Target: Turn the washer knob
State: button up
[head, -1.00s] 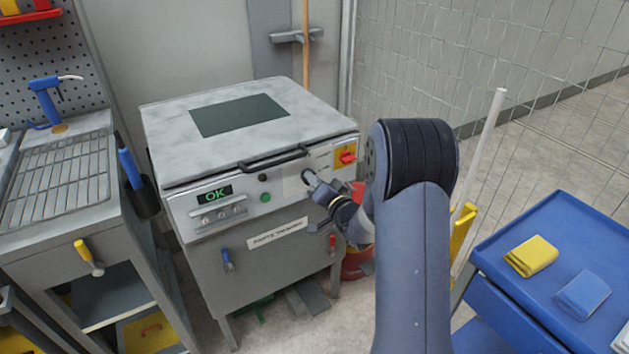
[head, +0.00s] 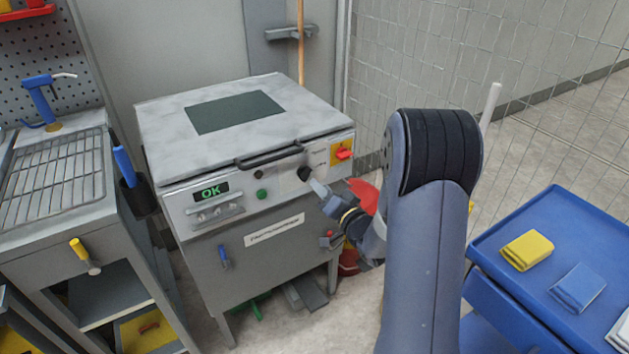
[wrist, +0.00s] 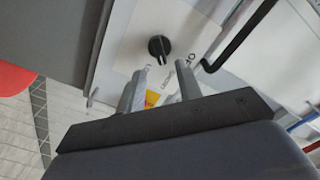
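The washer knob (head: 304,174) is a small black knob on a pale plate on the machine's front panel. In the wrist view the knob (wrist: 159,47) shows whole, with a raised grip bar and a light mark on it. My gripper (wrist: 160,82) is open, its two grey fingers apart with nothing between them. The fingertips lie short of the knob in the picture, roughly lined up with it, and do not appear to touch it. In the head view my gripper (head: 318,187) is just right of and below the knob.
The machine (head: 250,235) has a black lid handle (head: 270,157), a green button (head: 262,194), a lit OK display (head: 211,191) and a red switch (head: 343,153) on yellow. A blue cart (head: 545,225) stands at right, a grated bench (head: 55,180) at left.

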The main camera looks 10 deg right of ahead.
aim_at(309, 175)
jog(key=shift+v, duration=2.25)
jog(key=shift+w, duration=0.1)
jog(key=x, duration=1)
jog(key=shift+w+a, duration=0.15)
jog(key=shift+w, duration=0.2)
jog(key=shift+s, duration=0.15)
